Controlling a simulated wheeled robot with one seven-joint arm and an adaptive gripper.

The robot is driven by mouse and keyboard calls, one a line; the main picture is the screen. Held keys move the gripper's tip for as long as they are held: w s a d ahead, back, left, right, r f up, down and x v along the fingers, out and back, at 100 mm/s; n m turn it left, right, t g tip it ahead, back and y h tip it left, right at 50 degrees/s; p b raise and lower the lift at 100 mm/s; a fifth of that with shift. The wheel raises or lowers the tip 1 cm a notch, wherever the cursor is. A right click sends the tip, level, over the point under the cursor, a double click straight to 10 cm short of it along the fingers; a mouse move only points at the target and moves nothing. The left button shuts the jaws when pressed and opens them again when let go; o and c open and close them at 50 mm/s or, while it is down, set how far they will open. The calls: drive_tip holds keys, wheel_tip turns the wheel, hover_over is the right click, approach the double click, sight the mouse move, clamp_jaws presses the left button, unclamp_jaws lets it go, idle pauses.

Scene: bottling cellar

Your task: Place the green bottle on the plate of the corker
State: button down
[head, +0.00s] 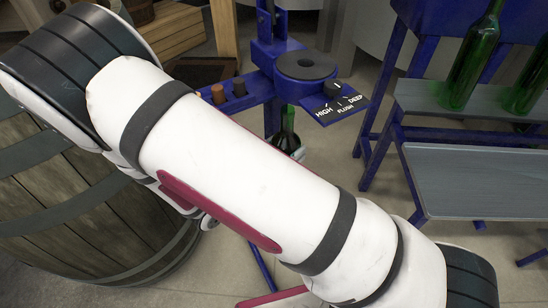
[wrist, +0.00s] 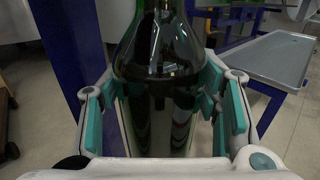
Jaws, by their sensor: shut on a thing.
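In the wrist view the green bottle (wrist: 155,80) stands upright between the teal pads of my gripper (wrist: 165,100), which is shut on its body. In the head view the bottle's neck and shoulder (head: 287,134) show below the head of the blue corker (head: 305,66), just past my arm. The bottle's base is hidden in both views. The corker's plate is hidden too, so I cannot tell whether the bottle touches it. A dial panel (head: 340,101) marked HIGH, FLUSH and DEEP is on the corker.
Other green bottles (head: 474,65) stand on a grey shelf of a blue rack (head: 430,100) at the right. A grey tray (head: 470,178) sits below them. A wooden barrel (head: 70,215) is at the left. Corks (head: 239,87) stand in a blue holder beside the corker.

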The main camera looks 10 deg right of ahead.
drive_tip(key=shift+f+b+x, duration=0.2)
drive_tip(key=shift+b+x, duration=0.3)
drive_tip(key=shift+x, duration=0.7)
drive_tip(key=shift+f+b+x, duration=0.2)
drive_tip(key=shift+b+x, duration=0.3)
drive_tip(key=shift+x, duration=0.65)
drive_tip(key=shift+f, duration=0.35)
drive_tip(key=c, duration=0.6)
unclamp_jaws()
drive_tip(key=shift+f, duration=0.1)
drive_tip(key=shift+o, duration=0.2)
